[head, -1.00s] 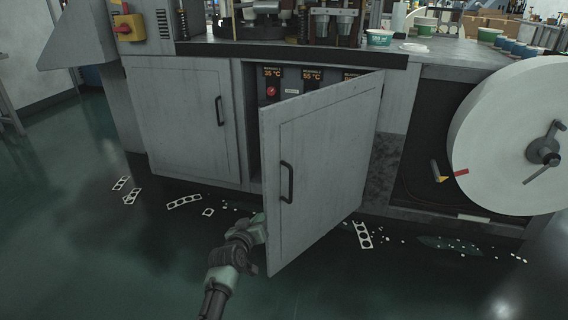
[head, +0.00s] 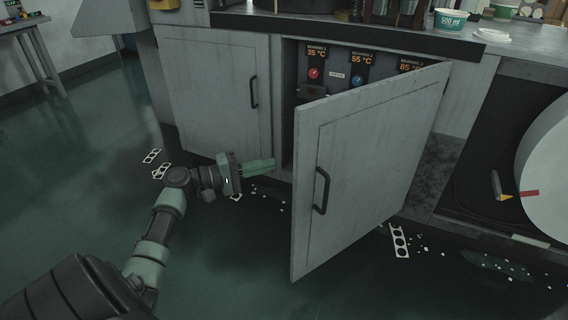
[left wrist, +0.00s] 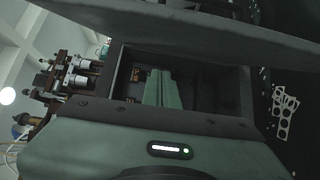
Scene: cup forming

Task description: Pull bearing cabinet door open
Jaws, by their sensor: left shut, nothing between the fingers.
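The bearing cabinet door (head: 372,165) is a grey panel standing partly open, swung out from its right side. Its dark bar handle (head: 321,190) is near the free left edge. Behind it, the cabinet interior (head: 340,68) shows temperature displays, a red knob and a blue knob. My left gripper (head: 268,165) is shut and empty, its green fingers pointing right, just left of the door's free edge by the opening. Whether they touch the door is unclear. In the left wrist view the shut fingers (left wrist: 158,88) point toward a dark recess. My right gripper is not in view.
A second grey cabinet door (head: 222,95) is closed at the left. A large white roll (head: 548,180) stands at the right. Punched scrap strips (head: 399,241) and bits litter the dark green floor. Cups (head: 450,19) stand on the counter.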

